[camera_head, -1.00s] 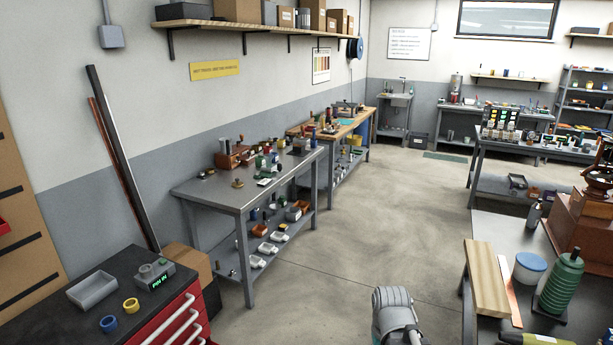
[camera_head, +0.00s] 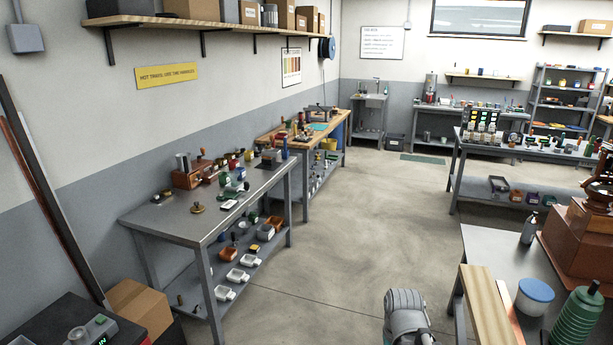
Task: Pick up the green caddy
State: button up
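Small green items stand among other small things on the grey bench at left: one green upright piece (camera_head: 225,180) and another (camera_head: 241,173) near the bench's back edge. They are too small for me to tell whether either is the green caddy. A ribbed green bottle-like object (camera_head: 579,318) stands much nearer, at the lower right. Only a grey rounded part of my arm shows at the bottom centre. My gripper's fingers are not in view.
The grey bench (camera_head: 207,228) carries a crowded top and a lower shelf with white trays. A wooden-topped bench (camera_head: 262,133) stands beyond it. At right is a table (camera_head: 488,243) with a wooden board (camera_head: 487,300) and blue-lidded tub (camera_head: 535,291). The floor (camera_head: 370,230) between is clear.

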aim_at(223, 179)
jog(key=i, duration=1.6)
jog(key=u, duration=0.5)
jog(key=i, duration=0.85)
jog(key=u, duration=0.45)
jog(key=i, duration=0.95)
jog(key=u, duration=0.35)
